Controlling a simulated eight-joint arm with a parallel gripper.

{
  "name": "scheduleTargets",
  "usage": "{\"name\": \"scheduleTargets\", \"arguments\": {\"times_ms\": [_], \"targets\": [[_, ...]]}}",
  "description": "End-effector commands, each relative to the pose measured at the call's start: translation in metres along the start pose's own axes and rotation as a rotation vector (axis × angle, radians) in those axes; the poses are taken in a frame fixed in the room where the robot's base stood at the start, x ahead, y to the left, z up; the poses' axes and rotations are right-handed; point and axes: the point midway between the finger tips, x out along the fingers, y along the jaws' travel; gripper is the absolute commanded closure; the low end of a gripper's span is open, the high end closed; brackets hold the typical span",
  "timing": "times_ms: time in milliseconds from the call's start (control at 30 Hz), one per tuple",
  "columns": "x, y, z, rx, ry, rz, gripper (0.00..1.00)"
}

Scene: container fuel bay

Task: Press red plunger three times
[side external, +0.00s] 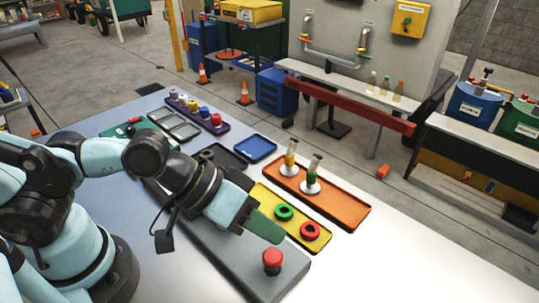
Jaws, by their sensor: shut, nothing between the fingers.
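The red plunger (272,257) is a small red knob with a domed top. It stands upright near the right end of a long grey panel (222,250) on the table. My gripper (268,232) is shut and empty, with a green piece at its tip. In the picture its tip lies just above the plunger and appears apart from it. The exact height and depth gap cannot be told from this one view.
A yellow tray (262,193) with green and red rings lies beside my gripper. An orange tray (345,207) behind it holds two upright tubes on white bases. A blue tray (256,148) and a purple tray (216,128) lie farther back. The table's right front is clear.

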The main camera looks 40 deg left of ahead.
Motion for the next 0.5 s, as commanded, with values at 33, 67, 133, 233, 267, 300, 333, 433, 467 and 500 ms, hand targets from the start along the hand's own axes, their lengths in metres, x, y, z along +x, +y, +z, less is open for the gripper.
{"name": "scheduleTargets", "arguments": {"times_ms": [33, 67, 133, 233, 267, 300, 333, 433, 467, 500], "targets": [[-0.003, 0.003, -0.003, 0.000, 0.000, 0.000, 1.00], [-0.005, 0.004, -0.004, 0.000, 0.000, 0.000, 1.00], [-0.009, 0.007, -0.007, 0.000, 0.000, 0.000, 1.00], [-0.014, 0.010, -0.010, 0.000, 0.000, 0.000, 1.00], [-0.015, 0.011, -0.011, 0.000, 0.000, 0.000, 1.00], [-0.016, 0.012, -0.012, 0.000, 0.000, 0.000, 1.00], [-0.017, 0.012, -0.012, 0.000, 0.000, 0.000, 1.00], [-0.017, 0.013, -0.013, 0.000, 0.000, 0.000, 1.00], [-0.017, 0.012, -0.013, 0.000, 0.000, 0.000, 1.00], [-0.017, 0.012, -0.013, 0.000, 0.000, 0.000, 1.00]]}}
